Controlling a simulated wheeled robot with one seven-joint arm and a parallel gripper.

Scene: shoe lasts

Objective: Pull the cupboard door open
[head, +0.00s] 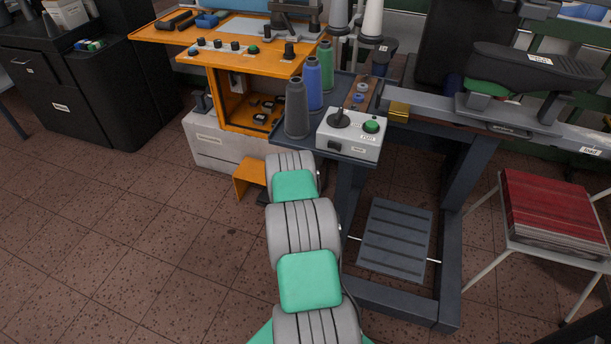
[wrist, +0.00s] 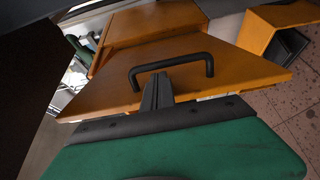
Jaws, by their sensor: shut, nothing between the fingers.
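In the wrist view, an orange cupboard door (wrist: 245,72) fills the middle, with a black bar handle (wrist: 182,60) on its face. My gripper (wrist: 157,86) is shut and empty. Its dark fingertips are in front of the door, by the left part of the handle, and overlap it in the picture. I cannot tell whether they touch the handle. In the head view, my arm reaches toward the orange cabinet (head: 237,98), which has an open-fronted compartment. My gripper and the handle are not visible there, hidden beyond the arm and the table.
A small table (head: 362,160) with thread cones and a grey control box (head: 350,146) stands right of my arm. A slatted pedal (head: 395,238) and a stool (head: 538,245) with red sheets are farther right. A black cabinet (head: 85,95) stands left. The tiled floor at left is clear.

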